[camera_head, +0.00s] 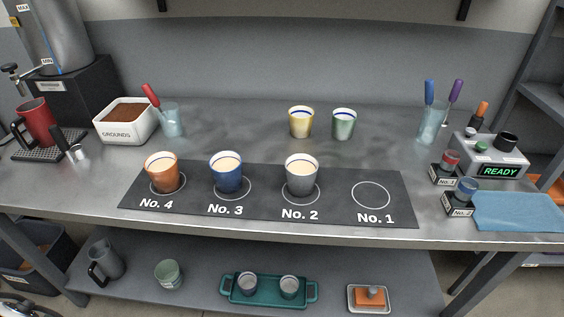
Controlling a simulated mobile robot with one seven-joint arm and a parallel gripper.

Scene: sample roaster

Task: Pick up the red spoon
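The red spoon shows as a red handle (151,95) sticking up and leaning left out of a clear bluish glass (172,121). The glass stands at the back left of the steel counter, just right of the white grounds box. The lower part of the spoon is inside the glass and hard to make out. My gripper is not in view.
The white GROUNDS box (120,133) is close left of the glass. Orange (163,178), blue (228,179) and grey (301,184) cups stand on the black mat (340,208) in front. Yellow (300,127) and green (343,128) cups stand right. Counter between glass and yellow cup is clear.

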